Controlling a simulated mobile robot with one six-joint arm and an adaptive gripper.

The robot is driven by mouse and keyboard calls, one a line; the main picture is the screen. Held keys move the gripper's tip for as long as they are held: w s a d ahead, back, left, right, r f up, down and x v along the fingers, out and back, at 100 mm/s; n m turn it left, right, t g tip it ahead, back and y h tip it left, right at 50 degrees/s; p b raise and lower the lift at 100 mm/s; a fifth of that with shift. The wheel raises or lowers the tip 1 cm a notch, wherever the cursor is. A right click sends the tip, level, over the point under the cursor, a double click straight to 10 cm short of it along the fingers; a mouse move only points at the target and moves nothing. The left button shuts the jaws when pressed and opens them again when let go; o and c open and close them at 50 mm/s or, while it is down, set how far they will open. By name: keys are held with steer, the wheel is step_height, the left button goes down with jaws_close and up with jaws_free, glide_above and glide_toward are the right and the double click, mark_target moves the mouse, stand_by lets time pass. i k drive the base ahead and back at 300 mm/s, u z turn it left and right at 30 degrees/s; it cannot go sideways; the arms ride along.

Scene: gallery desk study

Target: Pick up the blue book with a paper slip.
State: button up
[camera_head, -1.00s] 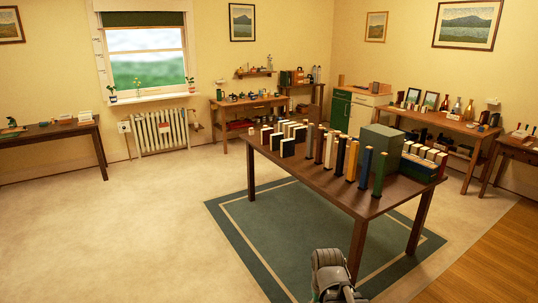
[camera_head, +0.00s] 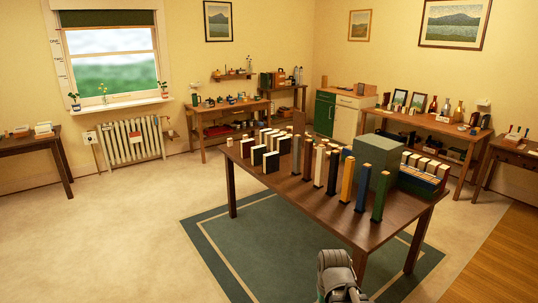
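A tall dark blue book (camera_head: 363,181) stands upright near the front edge of the central wooden table (camera_head: 270,187), between a yellow book (camera_head: 346,179) and a green book (camera_head: 380,198). Another blue upright thing (camera_head: 346,153) shows partly behind the row. I cannot make out a paper slip on either at this size. A grey rounded part of my arm (camera_head: 337,272) shows at the bottom, in front of the table and apart from the books. The fingers of my gripper are not in view.
A large grey-green box (camera_head: 377,153) and a row of pale-topped books (camera_head: 424,166) stand on the table's right part. Several dark, pale-edged books (camera_head: 258,155) stand at its left. A green rug (camera_head: 262,243) lies below. Open floor (camera_head: 120,225) is at left.

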mark_target(271, 160)
steer(key=u, duration=0.1)
steer(key=i, duration=1.75)
steer(key=u, duration=0.55)
steer(key=i, duration=1.35)
steer(key=u, duration=0.4)
